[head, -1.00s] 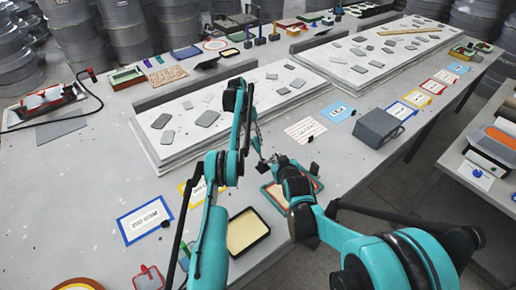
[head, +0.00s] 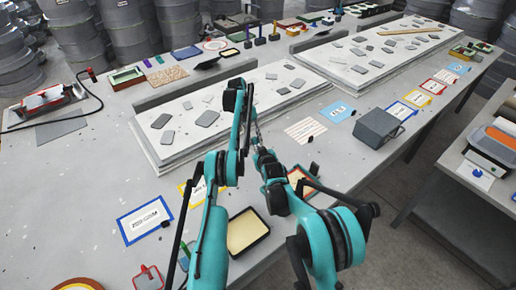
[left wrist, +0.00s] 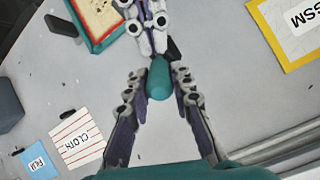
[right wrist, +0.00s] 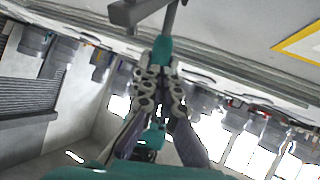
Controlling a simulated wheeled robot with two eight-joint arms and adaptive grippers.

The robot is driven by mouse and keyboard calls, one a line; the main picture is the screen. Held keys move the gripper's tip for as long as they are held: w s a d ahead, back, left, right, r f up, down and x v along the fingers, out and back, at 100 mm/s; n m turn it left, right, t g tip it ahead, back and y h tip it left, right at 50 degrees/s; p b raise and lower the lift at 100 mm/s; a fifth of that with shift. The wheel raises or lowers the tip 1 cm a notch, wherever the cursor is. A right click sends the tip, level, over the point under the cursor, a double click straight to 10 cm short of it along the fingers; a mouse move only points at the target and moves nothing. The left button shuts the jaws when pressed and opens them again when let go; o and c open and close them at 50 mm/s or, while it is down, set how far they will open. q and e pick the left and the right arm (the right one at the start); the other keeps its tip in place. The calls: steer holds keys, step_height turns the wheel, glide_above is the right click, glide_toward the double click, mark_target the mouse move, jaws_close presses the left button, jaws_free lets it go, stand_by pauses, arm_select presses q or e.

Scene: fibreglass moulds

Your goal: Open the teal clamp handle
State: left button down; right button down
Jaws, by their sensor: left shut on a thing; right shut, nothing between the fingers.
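The teal clamp handle (left wrist: 158,78) is between the fingers of my left gripper (left wrist: 158,72) in the left wrist view. That gripper is shut on it. My right gripper (right wrist: 160,72) is shut and empty. Its fingertips are close to a teal piece (right wrist: 163,48) with a grey metal bar (right wrist: 140,12) beyond it in the right wrist view; I cannot tell whether they touch. The right gripper's fingers also show in the left wrist view (left wrist: 148,25), just above the handle. In the head view both grippers meet near the slab's front edge, and the handle is too small to make out.
A grey slab with dark pieces (head: 170,155) lies behind the grippers. A tan tray (head: 247,232), a red-edged tray (head: 300,180) and labelled cards such as the blue-edged one (head: 145,218) lie on the table. A grey box (head: 378,127) stands at right.

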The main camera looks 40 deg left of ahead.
arm_select(q)
steer(key=shift+f, duration=0.1)
arm_select(e)
steer(key=shift+w+a+f, duration=0.3)
steer(key=shift+w+a, duration=0.05)
steer(key=shift+a, duration=0.05)
